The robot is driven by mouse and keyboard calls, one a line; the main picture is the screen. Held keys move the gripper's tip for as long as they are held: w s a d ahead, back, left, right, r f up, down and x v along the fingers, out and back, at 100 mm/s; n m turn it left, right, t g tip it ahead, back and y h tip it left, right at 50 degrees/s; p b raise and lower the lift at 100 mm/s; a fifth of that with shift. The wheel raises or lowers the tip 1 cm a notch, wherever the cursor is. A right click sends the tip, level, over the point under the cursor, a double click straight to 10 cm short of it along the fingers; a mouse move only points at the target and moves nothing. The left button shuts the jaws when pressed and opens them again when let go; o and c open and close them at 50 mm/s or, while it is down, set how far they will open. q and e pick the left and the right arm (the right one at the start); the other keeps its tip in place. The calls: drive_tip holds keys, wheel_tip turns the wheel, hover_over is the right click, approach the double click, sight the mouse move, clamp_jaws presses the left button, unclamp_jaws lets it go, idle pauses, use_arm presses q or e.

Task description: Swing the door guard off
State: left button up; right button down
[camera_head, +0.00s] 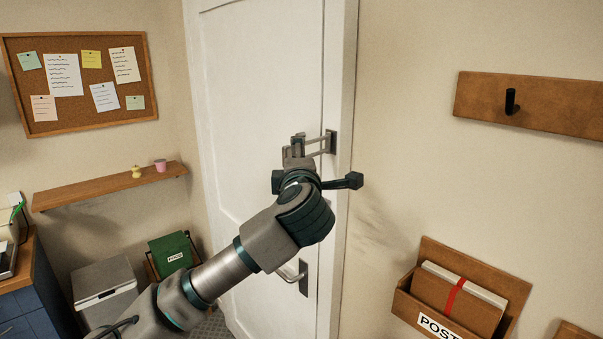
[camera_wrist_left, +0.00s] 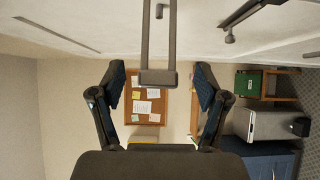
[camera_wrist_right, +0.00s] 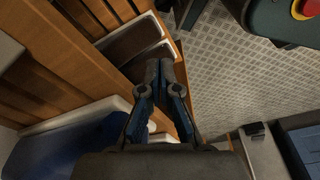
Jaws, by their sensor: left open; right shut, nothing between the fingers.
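The door guard (camera_head: 318,144), a grey metal U-shaped bar, reaches left from a plate on the white door's frame. In the left wrist view, its closed end (camera_wrist_left: 158,78) shows between my open left fingers (camera_wrist_left: 160,84), with no clear contact. A small knob (camera_wrist_left: 159,11) on the door shows between its two bars. In the head view, my left gripper (camera_head: 286,162) is at the guard and partly hides it. My right gripper (camera_wrist_right: 160,72) is shut and empty, seen only in its own wrist view.
The white door (camera_head: 260,80) stands behind my left arm, its lever handle (camera_head: 290,277) below. A coat-hook board (camera_head: 530,104) and a post holder (camera_head: 410,304) are on the right wall. In the right wrist view, wooden furniture (camera_wrist_right: 75,65) is close to the right gripper.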

use_arm(q)
drive_tip(key=s, duration=1)
drive_tip(key=shift+d+f, duration=0.2)
drive_tip(key=shift+a, duration=0.15)
